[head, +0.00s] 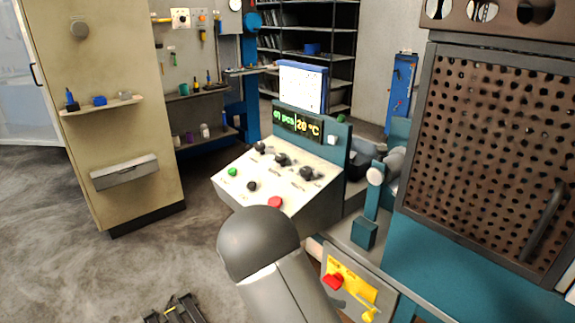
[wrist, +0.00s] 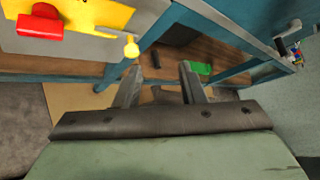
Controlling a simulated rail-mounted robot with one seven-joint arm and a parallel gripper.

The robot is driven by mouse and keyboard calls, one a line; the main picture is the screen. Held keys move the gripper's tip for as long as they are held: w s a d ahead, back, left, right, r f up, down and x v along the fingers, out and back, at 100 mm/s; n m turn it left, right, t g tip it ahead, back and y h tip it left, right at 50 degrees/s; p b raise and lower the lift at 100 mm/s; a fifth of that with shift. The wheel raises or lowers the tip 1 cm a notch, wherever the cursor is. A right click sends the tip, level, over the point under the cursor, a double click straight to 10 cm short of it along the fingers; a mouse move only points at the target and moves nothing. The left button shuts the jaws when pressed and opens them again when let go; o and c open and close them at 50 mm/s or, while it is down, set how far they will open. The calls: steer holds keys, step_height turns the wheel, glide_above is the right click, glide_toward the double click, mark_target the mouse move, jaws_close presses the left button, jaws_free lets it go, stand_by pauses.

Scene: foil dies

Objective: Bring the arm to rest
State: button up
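My gripper (wrist: 160,76) shows in the wrist view with its two grey fingers spread apart. Nothing is seen held between them. The fingers point toward a brown wooden surface (wrist: 228,62) inside a teal frame. My grey arm (head: 270,265) rises at the bottom middle of the head view, in front of the control console (head: 290,185). I cannot make out the gripper in the head view.
A yellow plate (head: 350,285) with a red switch (head: 333,281) is right of my arm; the plate is close by in the wrist view (wrist: 85,12). A green block (wrist: 201,68) lies beyond the fingers. A perforated guard (head: 490,150) stands right. Floor at left is mostly clear.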

steer(key=s+d+r+m+g+y+p, duration=0.1)
steer(key=s+d+r+m+y+p, duration=0.2)
steer(key=s+r+m+y+p, duration=0.5)
steer(key=s+r+m+y, duration=0.5)
steer(key=s+r+m, duration=0.8)
steer(key=m, duration=0.7)
step_height(320, 180, up, 3)
steer(key=shift+s, duration=0.3)
